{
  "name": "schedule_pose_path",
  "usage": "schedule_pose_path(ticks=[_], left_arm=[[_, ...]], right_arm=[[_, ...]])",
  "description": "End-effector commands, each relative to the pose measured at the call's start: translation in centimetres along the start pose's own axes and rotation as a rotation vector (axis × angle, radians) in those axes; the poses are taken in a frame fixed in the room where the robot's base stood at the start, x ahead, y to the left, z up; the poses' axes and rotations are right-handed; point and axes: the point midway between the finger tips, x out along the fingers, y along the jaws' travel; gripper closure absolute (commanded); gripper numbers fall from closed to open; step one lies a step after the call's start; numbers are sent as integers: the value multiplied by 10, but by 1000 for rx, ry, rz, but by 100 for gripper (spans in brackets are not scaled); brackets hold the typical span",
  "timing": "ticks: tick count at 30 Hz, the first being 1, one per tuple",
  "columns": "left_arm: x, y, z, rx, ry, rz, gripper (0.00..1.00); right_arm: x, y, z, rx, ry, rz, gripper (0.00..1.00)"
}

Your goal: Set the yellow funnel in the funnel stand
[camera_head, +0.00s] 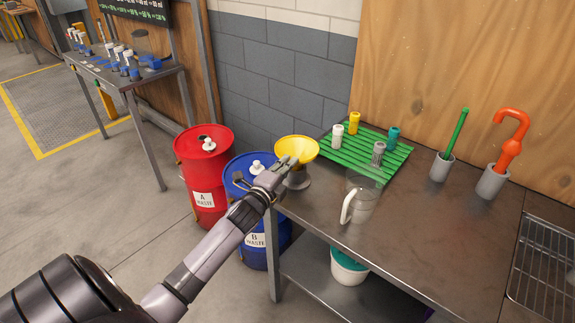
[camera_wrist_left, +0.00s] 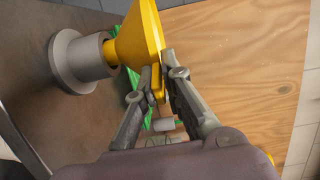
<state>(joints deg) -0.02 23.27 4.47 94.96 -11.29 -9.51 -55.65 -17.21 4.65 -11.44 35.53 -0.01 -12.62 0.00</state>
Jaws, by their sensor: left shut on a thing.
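The yellow funnel (camera_head: 297,146) is at the near left corner of the metal table, wide mouth up. It also shows in the left wrist view (camera_wrist_left: 138,38). The grey funnel stand (camera_head: 298,183) is directly beneath it on the tabletop. In the left wrist view, the funnel's narrow end meets the opening of the stand (camera_wrist_left: 75,62) and its tip is hidden there; how deep it sits I cannot tell. My left gripper (camera_head: 287,161) is shut on the funnel's edge, with its fingertips (camera_wrist_left: 161,72) at the rim. My right gripper is out of view.
A green slatted rack (camera_head: 370,155) with several small bottles stands behind. A clear pitcher (camera_head: 360,200) is to the right of the stand. Grey holders with a green stick (camera_head: 457,133) and an orange tool (camera_head: 510,148) stand farther right. Red (camera_head: 204,165) and blue (camera_head: 240,177) drums flank the table's left.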

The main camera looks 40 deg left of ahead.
Motion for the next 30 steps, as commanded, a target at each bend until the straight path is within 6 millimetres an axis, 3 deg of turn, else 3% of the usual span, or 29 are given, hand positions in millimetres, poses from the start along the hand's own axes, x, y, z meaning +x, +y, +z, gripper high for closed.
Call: schedule_pose_path(ticks=[5,6,15,30], left_arm=[[0,6,0,0,0,0,100],[0,4,0,0,0,0,89],[0,4,0,1,0,0,69],[-6,4,-1,0,0,1,68]], right_arm=[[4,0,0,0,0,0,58],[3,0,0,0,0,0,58],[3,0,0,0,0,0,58],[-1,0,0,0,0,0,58]])
